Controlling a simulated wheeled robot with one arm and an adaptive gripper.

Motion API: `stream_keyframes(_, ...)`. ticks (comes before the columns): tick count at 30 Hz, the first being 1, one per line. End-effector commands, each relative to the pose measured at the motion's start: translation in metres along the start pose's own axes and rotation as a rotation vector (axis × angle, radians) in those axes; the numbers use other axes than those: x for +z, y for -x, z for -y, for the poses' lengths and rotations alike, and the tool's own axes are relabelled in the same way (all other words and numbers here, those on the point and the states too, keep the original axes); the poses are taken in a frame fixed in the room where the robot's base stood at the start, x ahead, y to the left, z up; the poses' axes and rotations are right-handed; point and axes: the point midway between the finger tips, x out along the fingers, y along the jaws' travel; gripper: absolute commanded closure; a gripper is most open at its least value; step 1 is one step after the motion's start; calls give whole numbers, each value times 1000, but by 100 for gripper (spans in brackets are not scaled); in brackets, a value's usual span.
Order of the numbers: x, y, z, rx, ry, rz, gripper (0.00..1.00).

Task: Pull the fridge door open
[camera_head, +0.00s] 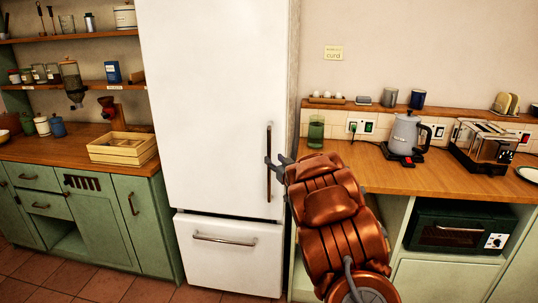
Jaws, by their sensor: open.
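The white fridge (215,100) stands in the middle of the view. Its upper door looks shut, with a long dark vertical handle (269,135) near its right edge. A lower white drawer (230,262) has a horizontal handle (224,240). My gripper (272,161) is open at the lower half of the vertical handle, with its fingers close to the bar. I cannot tell whether the fingers touch or straddle the bar. My copper-coloured arm reaches up from the lower right and hides part of the gripper.
On the right, a wooden counter (420,178) carries a green glass (316,131), a kettle (405,133) and a toaster (487,147). On the left, a counter holds a wooden crate (122,148). Tiled floor (100,288) shows clear in front of the left cabinets.

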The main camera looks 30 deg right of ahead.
Motion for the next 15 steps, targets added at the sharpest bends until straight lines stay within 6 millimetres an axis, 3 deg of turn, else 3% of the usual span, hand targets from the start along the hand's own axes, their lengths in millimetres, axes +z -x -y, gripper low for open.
stream_keyframes(15, -2, -51, 0, 1, 1, -2, 57)
